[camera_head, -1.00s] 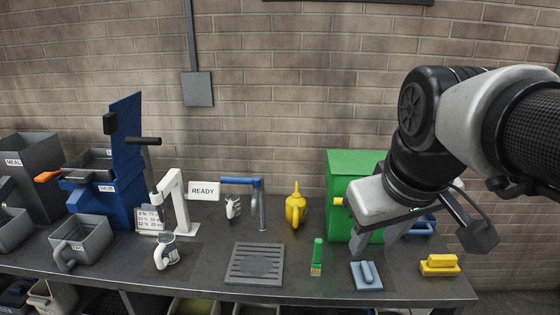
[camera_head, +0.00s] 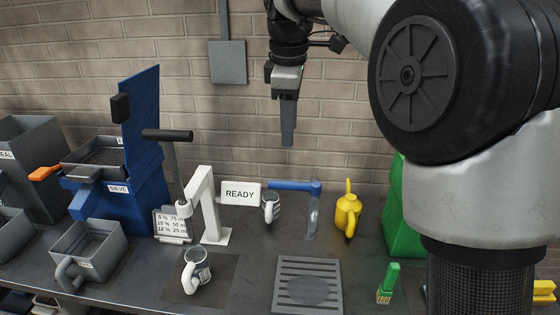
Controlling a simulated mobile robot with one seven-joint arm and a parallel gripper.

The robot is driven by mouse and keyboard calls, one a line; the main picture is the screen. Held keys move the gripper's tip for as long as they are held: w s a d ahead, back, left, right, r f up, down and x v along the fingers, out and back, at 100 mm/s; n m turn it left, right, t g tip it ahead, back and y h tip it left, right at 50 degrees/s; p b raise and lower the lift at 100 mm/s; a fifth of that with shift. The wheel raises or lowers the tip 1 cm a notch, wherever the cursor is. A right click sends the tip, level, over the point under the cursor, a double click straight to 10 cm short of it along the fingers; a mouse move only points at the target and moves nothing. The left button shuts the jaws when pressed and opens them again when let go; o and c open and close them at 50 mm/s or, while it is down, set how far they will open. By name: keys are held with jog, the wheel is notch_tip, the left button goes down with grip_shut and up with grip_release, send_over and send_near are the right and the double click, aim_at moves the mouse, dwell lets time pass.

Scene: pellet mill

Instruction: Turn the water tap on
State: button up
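The water tap (camera_head: 313,212) is a thin grey upright post with a blue bar (camera_head: 292,185) on top, pointing left. It stands at the back of the bench, behind a slotted drain grate (camera_head: 308,285). I cannot tell whether the blue bar is the lever or the spout. My gripper (camera_head: 288,140) hangs pointing down against the brick wall, above the blue bar and apart from it. Its fingers are seen edge-on, so their opening is not clear. Nothing shows held in it.
A mug (camera_head: 196,270) sits front left. My arm covers much of the right side.

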aim_at(284, 182)
jog(key=shift+n, duration=0.3)
jog(key=x, duration=0.6)
jog(key=b+x, duration=0.1)
jog(key=x, duration=0.5)
jog(key=w+a+x, duration=0.1)
jog(key=x, duration=0.5)
jog(key=shift+r+b, duration=0.1)
jog(key=shift+b, duration=0.25)
grip_shut()
